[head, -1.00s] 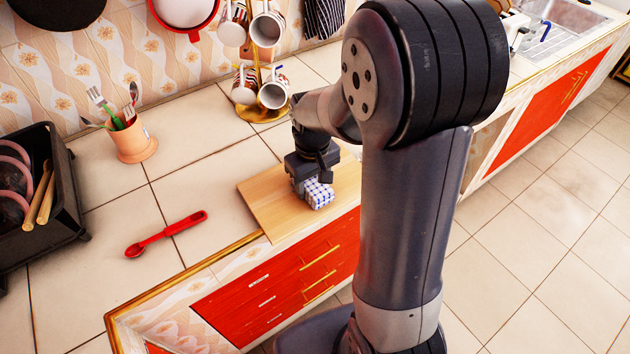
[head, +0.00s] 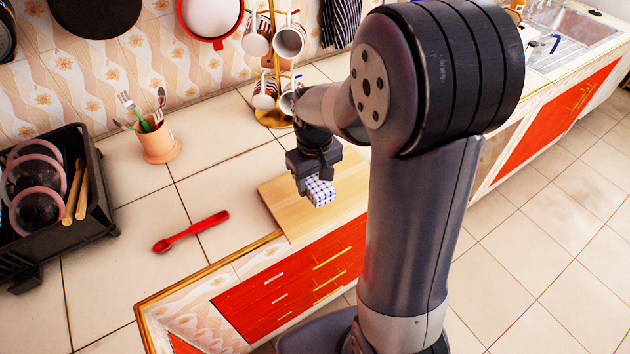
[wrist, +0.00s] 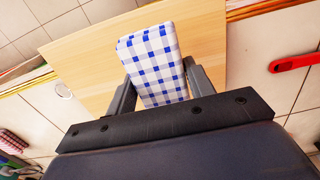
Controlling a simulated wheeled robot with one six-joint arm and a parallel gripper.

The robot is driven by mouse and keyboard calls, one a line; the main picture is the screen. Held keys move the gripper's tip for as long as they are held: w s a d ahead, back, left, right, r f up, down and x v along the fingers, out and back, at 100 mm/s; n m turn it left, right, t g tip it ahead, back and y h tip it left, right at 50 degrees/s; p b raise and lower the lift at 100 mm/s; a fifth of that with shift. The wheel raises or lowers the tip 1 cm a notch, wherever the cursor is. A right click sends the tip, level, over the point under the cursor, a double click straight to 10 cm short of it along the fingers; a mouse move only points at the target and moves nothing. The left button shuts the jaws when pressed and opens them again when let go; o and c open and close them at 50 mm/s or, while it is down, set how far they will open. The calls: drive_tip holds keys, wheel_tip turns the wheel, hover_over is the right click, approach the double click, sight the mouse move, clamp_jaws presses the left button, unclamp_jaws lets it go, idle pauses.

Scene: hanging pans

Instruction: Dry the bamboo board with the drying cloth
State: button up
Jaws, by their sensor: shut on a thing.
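The drying cloth (head: 320,191) is a folded white cloth with blue checks. My gripper (head: 318,176) is shut on it, with a finger on each side. In the wrist view the cloth (wrist: 153,62) sticks out ahead between the fingers of my gripper (wrist: 158,82). The bamboo board (head: 290,211) lies flat at the counter's front edge and is partly hidden behind my arm. It also fills the middle of the wrist view (wrist: 90,62). The cloth is over the board; whether it touches the surface I cannot tell.
A red spoon (head: 192,232) lies left of the board. A black dish rack (head: 95,215) with plates stands at far left, near an orange utensil pot (head: 160,143). A mug tree (head: 273,75) stands behind my gripper. The counter between spoon and pot is clear.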

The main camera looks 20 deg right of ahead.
drive_tip(key=shift+r+p, duration=0.8)
drive_tip(key=shift+r, duration=0.55)
